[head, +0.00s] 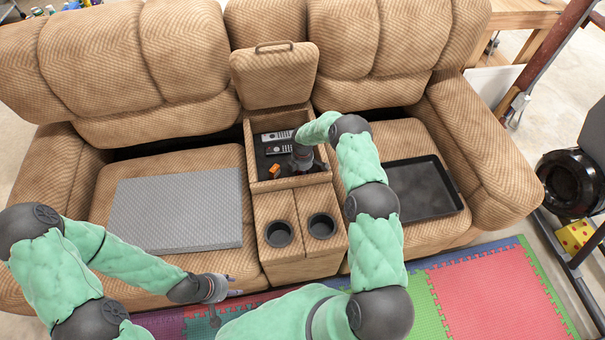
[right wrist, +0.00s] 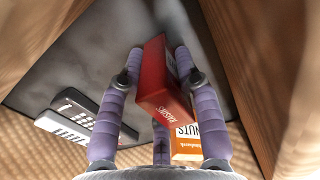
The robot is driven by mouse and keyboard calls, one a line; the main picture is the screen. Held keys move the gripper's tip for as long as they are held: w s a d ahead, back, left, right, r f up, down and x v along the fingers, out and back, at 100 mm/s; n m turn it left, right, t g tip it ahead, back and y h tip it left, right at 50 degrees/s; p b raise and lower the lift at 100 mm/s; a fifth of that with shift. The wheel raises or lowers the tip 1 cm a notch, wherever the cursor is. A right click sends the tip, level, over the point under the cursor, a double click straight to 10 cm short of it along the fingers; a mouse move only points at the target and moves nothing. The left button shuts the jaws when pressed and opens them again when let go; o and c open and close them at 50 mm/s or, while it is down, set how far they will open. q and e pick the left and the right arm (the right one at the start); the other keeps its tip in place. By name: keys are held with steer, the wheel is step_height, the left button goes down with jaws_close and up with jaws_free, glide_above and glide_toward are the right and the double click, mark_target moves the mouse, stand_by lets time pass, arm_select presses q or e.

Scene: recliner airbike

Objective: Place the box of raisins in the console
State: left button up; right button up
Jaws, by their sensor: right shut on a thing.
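The red box of raisins (right wrist: 160,82) is between the fingers of my right gripper (right wrist: 160,62) in the right wrist view, and the gripper is shut on it. In the head view my right gripper (head: 303,160) is down inside the open console bin (head: 262,184), towards its right side, and hides the box. Whether the box touches the bin floor is not clear. My left gripper (head: 217,288) is low in front of the sofa, away from the console; its finger opening is too small to judge.
The console lid (head: 274,75) stands raised behind the bin. Two remotes (head: 278,143) lie in the bin's back. An orange box (head: 274,171) lies near its front left; it also shows in the wrist view (right wrist: 190,145). Cup holders (head: 279,233) sit in front. A black tray (head: 424,189) lies on the right seat.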

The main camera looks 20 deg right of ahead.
steer(key=shift+s+a+f, duration=0.15)
steer(key=shift+s+f, duration=0.05)
steer(key=shift+f, duration=0.4)
steer(key=o, duration=0.9)
steer(key=shift+o, duration=1.2)
steer(key=shift+s+f, duration=0.15)
steer(key=shift+r, duration=0.3)
steer(key=r+p, duration=0.1)
steer(key=r, duration=0.3)
steer(key=r+p, duration=0.2)
steer(key=r, duration=0.2)
steer(key=r+p, duration=0.1)
steer(key=r, duration=0.4)
steer(key=shift+w, duration=0.35)
